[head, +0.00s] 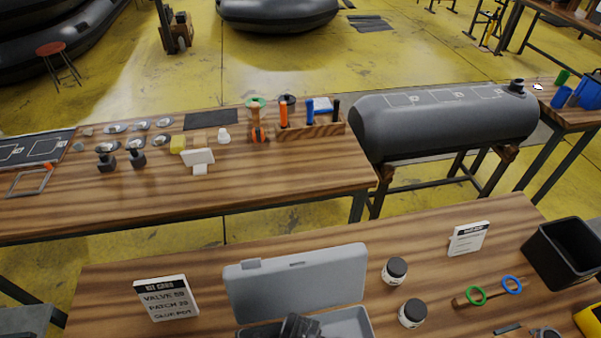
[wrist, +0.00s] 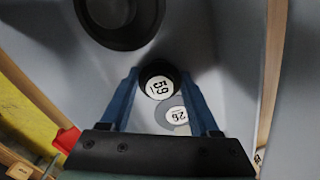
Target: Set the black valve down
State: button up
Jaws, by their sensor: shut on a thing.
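The black valve (wrist: 159,72), with a white label reading 59, is between the blue fingertips of my gripper (wrist: 160,80) in the wrist view. My gripper is shut on it. A grey surface, which looks like the inside of the open grey case (head: 355,322), lies beneath. A round patch labelled 26 (wrist: 177,115) lies on that surface, just below the valve in the picture. I cannot tell whether the valve touches the surface. In the head view a dark shape at the bottom edge covers part of the case, and the valve cannot be made out.
A dark round thing with a sunken centre (wrist: 118,15) is near the valve. The case's raised lid (head: 295,285) stands behind its tray. A kit card (head: 166,298) is at left; two jars (head: 396,270) (head: 412,313) and a black bin (head: 565,252) are at right.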

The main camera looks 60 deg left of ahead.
jog(key=o, duration=1.4)
jog(key=shift+f, duration=0.1)
jog(key=shift+c, duration=0.2)
notch_tip(320, 180, up, 12)
jog(key=shift+r, duration=0.2)
